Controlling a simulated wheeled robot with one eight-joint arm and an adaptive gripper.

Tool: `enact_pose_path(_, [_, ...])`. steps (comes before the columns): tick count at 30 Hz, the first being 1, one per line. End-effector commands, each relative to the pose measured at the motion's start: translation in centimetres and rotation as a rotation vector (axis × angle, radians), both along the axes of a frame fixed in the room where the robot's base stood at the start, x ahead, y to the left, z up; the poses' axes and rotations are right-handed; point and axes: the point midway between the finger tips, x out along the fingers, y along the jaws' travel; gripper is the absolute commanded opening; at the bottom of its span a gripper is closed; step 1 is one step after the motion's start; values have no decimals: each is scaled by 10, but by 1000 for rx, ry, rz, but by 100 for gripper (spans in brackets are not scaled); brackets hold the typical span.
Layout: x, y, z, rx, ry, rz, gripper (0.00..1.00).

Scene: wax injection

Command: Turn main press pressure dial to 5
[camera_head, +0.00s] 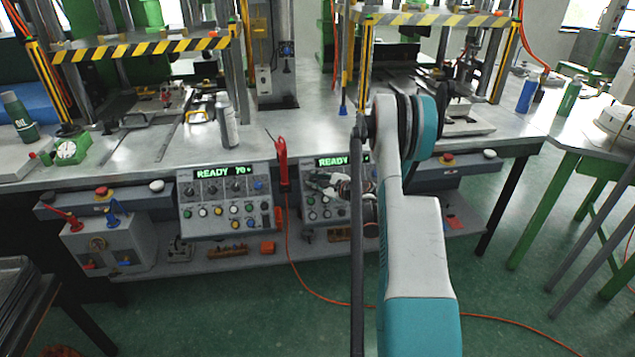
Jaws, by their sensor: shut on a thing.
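My gripper (317,182) reaches in front of the right control panel (312,231), with its fingertips at the upper left of the panel, by the row of dials. It appears shut on one of these dials, but the fingers hide the dial and its pointer. I cannot read its setting. The panel's green display (332,161) reads "READY", and my arm covers the rest. The left control panel (228,225) shows a row of dark dials, coloured buttons below them and a green display reading "READY" with a number.
Two presses with striped yellow-black plates (143,49) stand on the metal workbench (160,147). A red tool (282,160) hangs between the panels. A silver bottle (227,122) stands above the left panel. The green floor ahead is mostly clear.

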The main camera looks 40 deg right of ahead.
Motion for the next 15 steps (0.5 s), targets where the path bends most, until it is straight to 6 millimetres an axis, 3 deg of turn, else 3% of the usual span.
enact_pose_path(15, [1,-4,6,-220,136,217,1])
